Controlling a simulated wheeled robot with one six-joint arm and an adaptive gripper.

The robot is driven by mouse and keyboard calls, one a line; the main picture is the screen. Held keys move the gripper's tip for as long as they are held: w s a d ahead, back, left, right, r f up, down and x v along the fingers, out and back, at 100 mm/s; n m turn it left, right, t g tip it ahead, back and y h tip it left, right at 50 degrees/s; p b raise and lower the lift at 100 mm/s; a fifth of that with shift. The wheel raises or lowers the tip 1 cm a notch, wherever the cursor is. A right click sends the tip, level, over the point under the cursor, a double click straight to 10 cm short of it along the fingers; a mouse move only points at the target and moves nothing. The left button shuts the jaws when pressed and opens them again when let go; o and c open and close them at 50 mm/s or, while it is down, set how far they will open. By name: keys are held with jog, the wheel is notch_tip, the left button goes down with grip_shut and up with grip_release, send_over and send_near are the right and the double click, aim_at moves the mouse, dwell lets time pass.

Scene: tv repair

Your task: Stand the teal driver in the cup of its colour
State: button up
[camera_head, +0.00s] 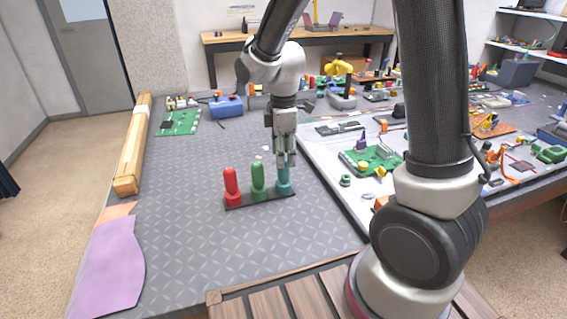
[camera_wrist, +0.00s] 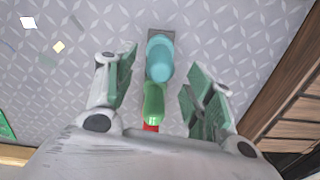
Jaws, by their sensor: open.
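The teal driver (camera_head: 284,172) stands upright at the right end of a dark rack (camera_head: 236,204), apparently in the teal cup (camera_head: 284,187). In the wrist view the rounded teal handle (camera_wrist: 159,58) shows from above, between and beyond my fingers. My gripper (camera_head: 285,160) points down right over the teal driver. In the wrist view my gripper (camera_wrist: 165,85) is open, with gaps on both sides of the teal handle. The lower part of the driver and the inside of the cup are hidden.
A green driver (camera_head: 258,177) and a red driver (camera_head: 231,183) stand upright beside it in the same rack. A white tray edge (camera_head: 330,207) lies to the right, with a green circuit board (camera_head: 372,160). The mat (camera_head: 190,240) left and front is mostly clear.

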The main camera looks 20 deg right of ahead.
notch_tip(320, 180, up, 8)
jog(key=shift+f, duration=0.1)
dwell(0.5)
jog(key=shift+s+d+f+m, duration=0.1)
jog(key=shift+s+m, duration=0.15)
jog(key=shift+m, duration=0.85)
jog(key=s+d+r+m+t, duration=0.2)
jog(key=s+d+r+m, duration=0.3)
jog(key=s+d+m, duration=0.2)
jog(key=s+d+r+m+t, duration=0.2)
jog(key=s+d+r+m, duration=0.3)
jog(key=s, duration=0.7)
jog(key=shift+s+d+m, duration=0.25)
jog(key=shift+d+m, duration=0.75)
jog(key=shift+d, duration=0.35)
